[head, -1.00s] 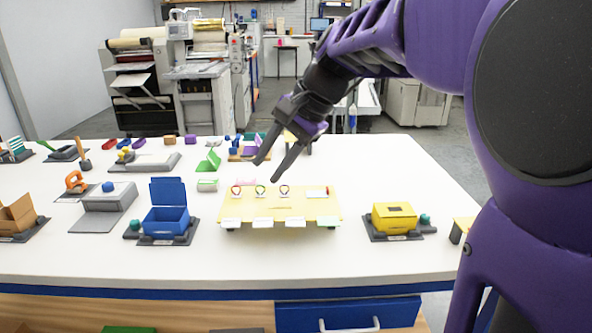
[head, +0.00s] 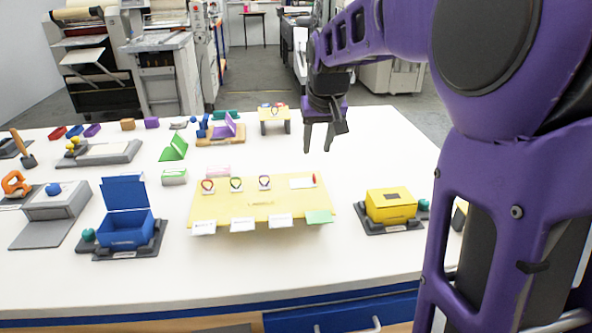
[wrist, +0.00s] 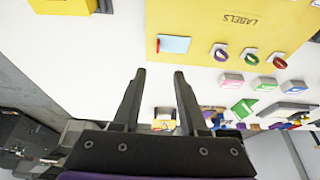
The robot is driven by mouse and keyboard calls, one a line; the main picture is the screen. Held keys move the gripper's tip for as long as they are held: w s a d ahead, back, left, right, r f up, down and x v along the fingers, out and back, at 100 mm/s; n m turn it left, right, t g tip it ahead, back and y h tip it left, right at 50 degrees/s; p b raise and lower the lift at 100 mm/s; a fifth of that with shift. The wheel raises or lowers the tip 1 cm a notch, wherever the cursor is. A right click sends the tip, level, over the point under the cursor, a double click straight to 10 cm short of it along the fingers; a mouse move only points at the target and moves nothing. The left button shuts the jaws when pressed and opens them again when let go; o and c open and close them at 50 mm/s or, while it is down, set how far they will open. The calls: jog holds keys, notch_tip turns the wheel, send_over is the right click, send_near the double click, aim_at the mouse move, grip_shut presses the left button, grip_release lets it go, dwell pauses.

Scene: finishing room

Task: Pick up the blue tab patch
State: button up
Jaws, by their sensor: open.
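A yellow board (head: 265,209) marked LABELS stands on the white table; it also shows in the wrist view (wrist: 215,20). Near its back right corner lies a pale patch with a red end (head: 303,182), which looks light blue in the wrist view (wrist: 174,44). A row of ringed patches lies beside it: purple (head: 264,183), green (head: 236,185) and red (head: 208,187). I cannot tell a patch with a blue tab for certain. My gripper (head: 318,148) is open and empty above the table behind the board; its fingers show in the wrist view (wrist: 160,72).
A blue open-lidded box (head: 128,230) stands left of the board, a yellow box (head: 391,206) right of it. A small yellow stand (head: 274,115) is near the back edge. A green piece (head: 174,150) and a purple piece (head: 227,128) stand behind. Table right of the gripper is clear.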

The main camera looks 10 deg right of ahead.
send_over(315, 177)
jog(key=s, duration=0.1)
jog(key=f, duration=0.4)
jog(key=shift+s+a+f, duration=0.15)
jog(key=shift+a+f, duration=0.05)
jog(key=shift+f, duration=0.1)
jog(key=shift+s+d+b+x, duration=0.1)
jog(key=shift+s+b+x, duration=0.2)
jog(key=shift+x, duration=1.05)
jog(key=shift+s+d+b+x, duration=0.1)
jog(key=shift+b+x, duration=0.25)
jog(key=shift+x, duration=1)
jog(key=shift+f, duration=0.1)
grip_shut()
